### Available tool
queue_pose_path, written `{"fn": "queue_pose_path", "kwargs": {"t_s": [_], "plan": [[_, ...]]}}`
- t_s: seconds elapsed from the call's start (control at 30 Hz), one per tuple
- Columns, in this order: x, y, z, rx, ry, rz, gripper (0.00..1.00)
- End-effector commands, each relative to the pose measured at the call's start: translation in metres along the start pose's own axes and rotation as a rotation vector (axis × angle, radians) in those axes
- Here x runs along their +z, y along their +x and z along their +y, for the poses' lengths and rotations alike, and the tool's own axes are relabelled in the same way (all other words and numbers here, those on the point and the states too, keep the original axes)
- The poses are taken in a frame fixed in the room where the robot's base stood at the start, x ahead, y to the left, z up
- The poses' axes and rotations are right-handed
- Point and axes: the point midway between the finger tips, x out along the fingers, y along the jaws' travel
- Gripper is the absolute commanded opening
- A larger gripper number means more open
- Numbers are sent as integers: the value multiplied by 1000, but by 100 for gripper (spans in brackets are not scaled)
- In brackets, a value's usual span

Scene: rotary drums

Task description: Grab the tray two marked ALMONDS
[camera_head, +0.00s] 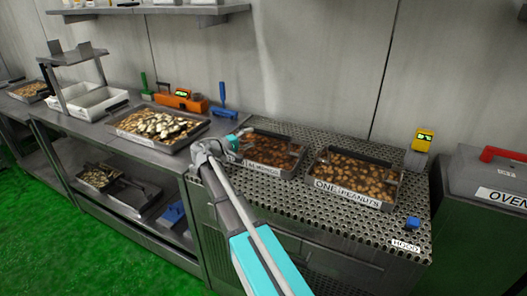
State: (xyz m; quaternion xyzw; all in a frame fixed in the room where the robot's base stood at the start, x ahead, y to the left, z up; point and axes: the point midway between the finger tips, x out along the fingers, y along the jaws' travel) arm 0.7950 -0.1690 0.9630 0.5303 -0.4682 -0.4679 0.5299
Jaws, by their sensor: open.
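A metal tray of brown nuts (284,173) sits on the perforated hood top, left of the other tray there. Its front label is partly hidden by my arm and too small to read surely. My gripper (237,139) is open at this tray's left edge, with light-blue fingers near the rim. I cannot tell whether they touch it. A second tray, labelled ONE PEANUTS (347,196), sits to the right on the same top.
The perforated hood top (395,232) has free room in front of the trays. A blue block (412,222) and a yellow device (422,141) stand at its right. A tray of pale food (150,141) and an orange device (180,100) are left. The oven (487,177) is far right.

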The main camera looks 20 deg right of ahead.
Motion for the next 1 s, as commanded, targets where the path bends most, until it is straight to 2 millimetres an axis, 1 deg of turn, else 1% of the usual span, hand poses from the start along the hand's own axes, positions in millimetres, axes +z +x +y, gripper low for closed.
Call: {"fn": "queue_pose_path", "kwargs": {"t_s": [0.03,0.1,0.2,0.53,0.67,0.77,1.0], "plan": [[0,6,0,0,0,-1,74],[0,11,0,0,0,-1,74],[0,15,0,0,0,-1,74],[0,16,0,0,0,-1,74],[1,20,0,0,0,-2,74],[1,28,0,0,0,-2,74],[2,56,1,0,0,-3,74]]}}
